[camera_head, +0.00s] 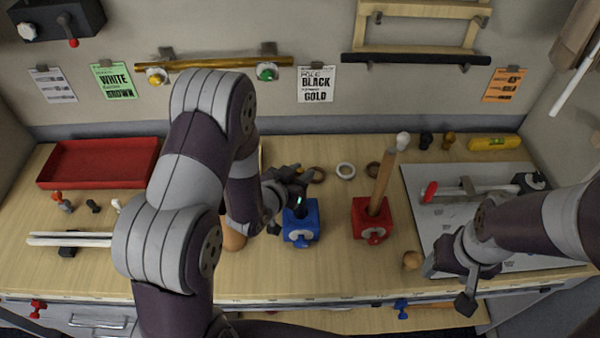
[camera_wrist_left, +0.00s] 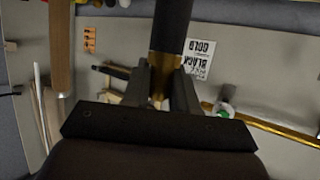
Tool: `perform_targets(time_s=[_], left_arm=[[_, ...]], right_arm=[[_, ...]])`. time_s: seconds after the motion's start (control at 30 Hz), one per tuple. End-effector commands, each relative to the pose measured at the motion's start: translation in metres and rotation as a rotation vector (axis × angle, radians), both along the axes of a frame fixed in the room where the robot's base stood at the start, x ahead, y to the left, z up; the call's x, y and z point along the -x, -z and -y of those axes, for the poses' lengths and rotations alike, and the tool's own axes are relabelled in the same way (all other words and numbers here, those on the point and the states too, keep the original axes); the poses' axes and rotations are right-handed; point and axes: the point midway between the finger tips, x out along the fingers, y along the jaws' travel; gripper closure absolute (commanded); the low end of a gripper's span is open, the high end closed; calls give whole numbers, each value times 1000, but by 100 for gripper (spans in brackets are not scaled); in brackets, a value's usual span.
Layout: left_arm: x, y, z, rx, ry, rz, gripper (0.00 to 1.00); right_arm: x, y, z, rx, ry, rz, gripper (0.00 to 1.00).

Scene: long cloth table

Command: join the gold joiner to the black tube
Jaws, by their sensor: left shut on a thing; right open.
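My left gripper (camera_head: 291,183) is shut on a gold piece, which I take to be the gold joiner (camera_wrist_left: 164,68), in the left wrist view. A thick black tube (camera_wrist_left: 172,25) adjoins the gold piece just beyond the fingertips. I cannot tell whether they are fitted together or only lined up. In the head view this gripper is just above the blue block (camera_head: 301,228), and it hides the gold piece and the tube. My right gripper (camera_head: 455,283) is open and empty over the front right of the table.
A red block (camera_head: 371,225) holds a leaning wooden tube (camera_head: 383,181). Wooden and white rings (camera_head: 345,171) lie behind. A red tray (camera_head: 97,165) is at the left, and a grey board (camera_head: 420,215) is at the right. A black bar (camera_head: 420,59) and gold bar (camera_head: 215,62) hang on the wall.

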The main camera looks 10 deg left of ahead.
Motion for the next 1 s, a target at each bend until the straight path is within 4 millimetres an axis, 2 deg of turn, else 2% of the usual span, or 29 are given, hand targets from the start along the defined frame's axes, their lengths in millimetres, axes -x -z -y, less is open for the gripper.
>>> perform_targets(time_s=[0.03, 0.07, 0.1, 0.13, 0.4, 0.53, 0.67, 0.8, 1.0], left_arm=[[0, 2, 0, 0, 0, 1, 100], [0, 1, 0, 0, 0, 1, 63], [0, 0, 0, 0, 0, 1, 50], [0, 0, 0, 0, 0, 1, 43], [1, 1, 0, 0, 0, 0, 43], [10, -2, -4, 0, -3, 0, 43], [35, -12, -12, 0, -4, 2, 43], [70, -26, -22, -1, -5, 2, 43], [104, -45, -33, 0, -4, 2, 43]], right_arm=[[0, 2, 0, 0, 0, 0, 37], [0, 1, 0, 0, 0, 0, 37], [0, 1, 0, 0, 0, 0, 37], [0, 1, 0, 0, 0, 0, 37], [0, 1, 0, 0, 0, 0, 37], [0, 6, 0, 0, 0, 0, 37], [0, 15, 0, 0, 0, 0, 37], [0, 24, 0, 0, 0, 0, 37], [0, 23, 0, 0, 0, 0, 37]])
